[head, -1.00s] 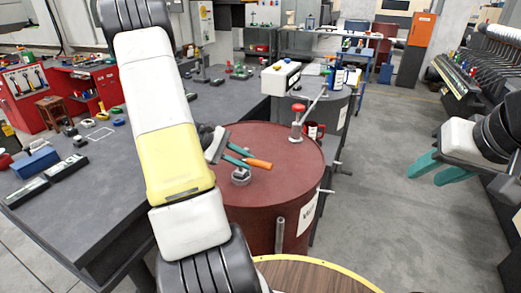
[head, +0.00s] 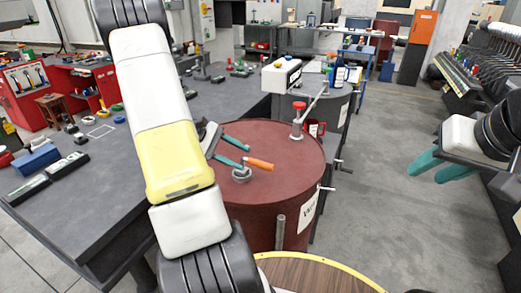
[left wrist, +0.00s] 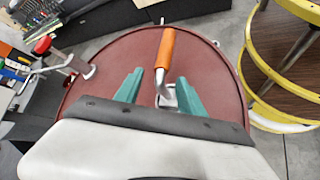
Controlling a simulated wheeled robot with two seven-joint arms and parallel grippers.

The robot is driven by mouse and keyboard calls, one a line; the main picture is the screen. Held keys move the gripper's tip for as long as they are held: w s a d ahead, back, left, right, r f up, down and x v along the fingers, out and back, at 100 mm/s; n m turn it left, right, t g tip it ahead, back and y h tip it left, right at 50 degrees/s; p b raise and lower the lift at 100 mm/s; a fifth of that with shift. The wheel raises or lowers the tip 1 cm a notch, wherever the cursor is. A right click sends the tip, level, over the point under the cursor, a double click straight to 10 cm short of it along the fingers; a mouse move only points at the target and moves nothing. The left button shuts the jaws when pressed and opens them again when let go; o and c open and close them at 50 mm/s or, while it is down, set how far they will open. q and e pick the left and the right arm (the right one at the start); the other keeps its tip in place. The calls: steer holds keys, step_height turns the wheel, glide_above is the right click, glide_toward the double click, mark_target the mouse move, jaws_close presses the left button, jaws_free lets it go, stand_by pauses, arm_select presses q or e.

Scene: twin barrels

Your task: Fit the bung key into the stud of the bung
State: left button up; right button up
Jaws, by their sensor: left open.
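The bung key (head: 258,164) has an orange handle and a bent metal shank. It is at the grey bung (head: 241,175) on top of the dark red barrel (head: 290,165), its handle pointing right. In the left wrist view the key (left wrist: 166,48) shows its shank reaching down to the bung (left wrist: 168,98); how deep it sits in the stud is hidden. My left gripper (head: 239,154) has its teal fingers apart, with the key's shank end seen between them in the wrist view (left wrist: 158,82). My right gripper (head: 425,177) is open and empty, far right of the barrel.
A red-knobbed fitting (head: 298,118) stands at the back of the lid. A round wooden top with a yellow rim (head: 300,258) is in front. A dark workbench (head: 85,185) is left.

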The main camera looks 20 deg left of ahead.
arm_select(q)
steer(key=v, duration=0.5)
steer(key=shift+d+r, duration=0.1)
stand_by(0.3)
steer(key=s+d+r+m+t+y, duration=0.1)
steer(key=s+d+r+m+y, duration=0.3)
steer(key=s+d+r+m, duration=0.3)
steer(key=s+d+r+m+y, duration=0.4)
steer(key=s+d+r+m, duration=0.3)
steer(key=d, duration=0.7)
step_height(320, 180, up, 3)
steer(key=shift+s+f+m+t, duration=0.15)
steer(key=shift+s+m+t, duration=0.25)
steer(key=shift+s, duration=0.15)
